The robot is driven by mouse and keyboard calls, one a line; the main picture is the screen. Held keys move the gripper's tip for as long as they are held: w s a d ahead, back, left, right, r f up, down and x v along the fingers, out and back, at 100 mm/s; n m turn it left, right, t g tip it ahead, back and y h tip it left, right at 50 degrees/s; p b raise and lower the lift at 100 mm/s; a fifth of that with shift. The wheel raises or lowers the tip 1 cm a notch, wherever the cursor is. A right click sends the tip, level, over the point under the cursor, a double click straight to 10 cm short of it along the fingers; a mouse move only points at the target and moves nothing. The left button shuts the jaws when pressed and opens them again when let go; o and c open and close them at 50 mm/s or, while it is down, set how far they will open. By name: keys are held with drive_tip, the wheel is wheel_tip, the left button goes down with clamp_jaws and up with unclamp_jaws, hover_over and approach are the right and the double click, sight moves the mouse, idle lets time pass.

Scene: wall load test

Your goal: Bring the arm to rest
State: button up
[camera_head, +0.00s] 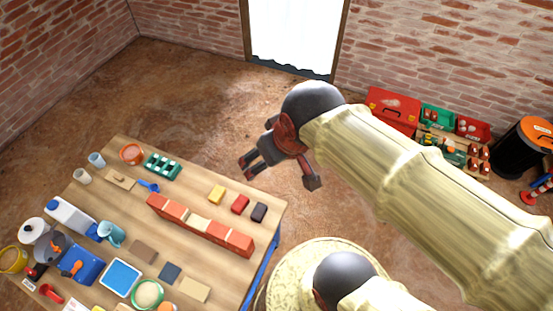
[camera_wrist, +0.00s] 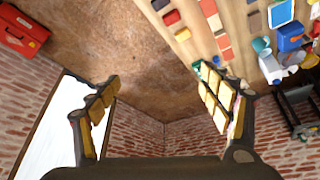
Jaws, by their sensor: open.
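My gripper (camera_head: 281,176) is held in the air above the floor, just beyond the back right edge of the wooden table (camera_head: 180,204) in the head view. In the wrist view my gripper (camera_wrist: 160,98) shows two padded fingers spread wide apart, with nothing between them. My arm reaches in from the right side of the head view. The gripper touches nothing that I can see.
A row of red bricks (camera_head: 169,208) with a pale one stands on the table, which also holds blocks, cups and tools. A red toolbox (camera_head: 393,108), crates and an orange-topped black drum (camera_head: 519,152) stand by the right wall. Floor behind the table is clear.

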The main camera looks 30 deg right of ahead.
drive_tip(key=shift+s+r+m, duration=0.15)
drive_tip(key=shift+s+r, duration=0.25)
drive_tip(key=shift+s, duration=0.25)
drive_tip(key=shift+s+r+m, duration=0.15)
drive_tip(key=shift+s+r, duration=0.2)
drive_tip(key=shift+s, duration=0.25)
drive_tip(key=shift+o, duration=0.2)
idle(0.5)
